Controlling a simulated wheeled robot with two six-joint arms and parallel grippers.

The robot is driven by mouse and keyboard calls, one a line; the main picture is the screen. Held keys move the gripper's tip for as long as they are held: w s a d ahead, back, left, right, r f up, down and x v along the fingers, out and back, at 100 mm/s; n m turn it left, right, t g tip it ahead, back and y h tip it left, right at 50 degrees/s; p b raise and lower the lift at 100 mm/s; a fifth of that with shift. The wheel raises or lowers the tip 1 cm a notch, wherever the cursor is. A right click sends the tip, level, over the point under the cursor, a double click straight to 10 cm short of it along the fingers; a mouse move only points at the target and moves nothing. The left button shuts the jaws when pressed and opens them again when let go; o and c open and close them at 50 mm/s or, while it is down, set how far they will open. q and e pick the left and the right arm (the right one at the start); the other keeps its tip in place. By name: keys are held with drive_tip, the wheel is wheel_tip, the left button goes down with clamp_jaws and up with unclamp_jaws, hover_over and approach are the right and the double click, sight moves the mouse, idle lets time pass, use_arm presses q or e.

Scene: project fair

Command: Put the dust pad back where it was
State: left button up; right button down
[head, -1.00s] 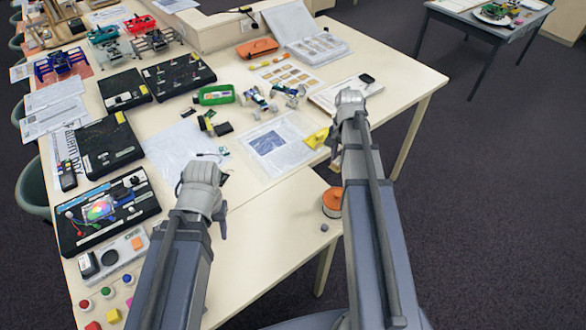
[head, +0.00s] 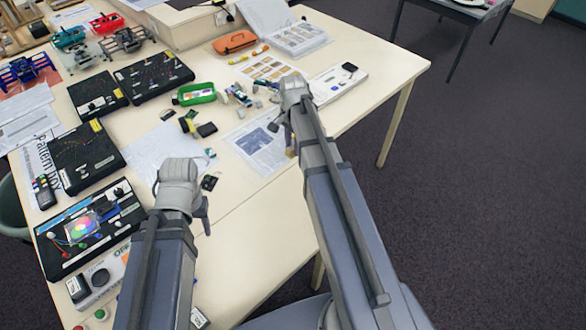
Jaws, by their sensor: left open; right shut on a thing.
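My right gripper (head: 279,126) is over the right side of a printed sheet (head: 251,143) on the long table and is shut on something. Its fingers and most of what it holds are hidden by the wrist and forearm. A small tan piece (head: 290,152) shows just below the wrist; it may be part of the dust pad, but it is too small to be sure. My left gripper (head: 206,214) is open above the table's near part, beside a white sheet (head: 160,147). Its fingers are partly hidden by its wrist.
Black boards (head: 88,228) line the left. The near table strip (head: 255,220) is bare. The table's right edge drops to carpet.

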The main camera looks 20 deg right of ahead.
use_arm(q)
drive_tip(key=shift+f+b, duration=3.05)
drive_tip(key=shift+f, duration=0.15)
use_arm(e)
hover_over(293, 172)
drive_tip(key=shift+s+f, duration=0.1)
drive_tip(key=shift+f, duration=3.1)
use_arm(q)
drive_tip(key=shift+f, duration=0.15)
use_arm(e)
drive_tip(key=shift+f, duration=0.1)
use_arm(q)
wheel_tip(293, 172, down, 3)
drive_tip(key=b, duration=0.3)
drive_tip(key=shift+f+b, duration=0.2)
drive_tip(key=shift+b, duration=0.15)
use_arm(e)
wheel_tip(293, 172, down, 3)
drive_tip(key=shift+f, duration=0.2)
use_arm(q)
drive_tip(key=shift+f, duration=0.2)
use_arm(e)
drive_tip(key=shift+f, duration=0.2)
drive_tip(key=c, duration=0.5)
unclamp_jaws()
drive_tip(key=shift+c, duration=0.2)
use_arm(q)
drive_tip(key=shift+r, duration=0.2)
use_arm(e)
drive_tip(key=shift+r, duration=0.2)
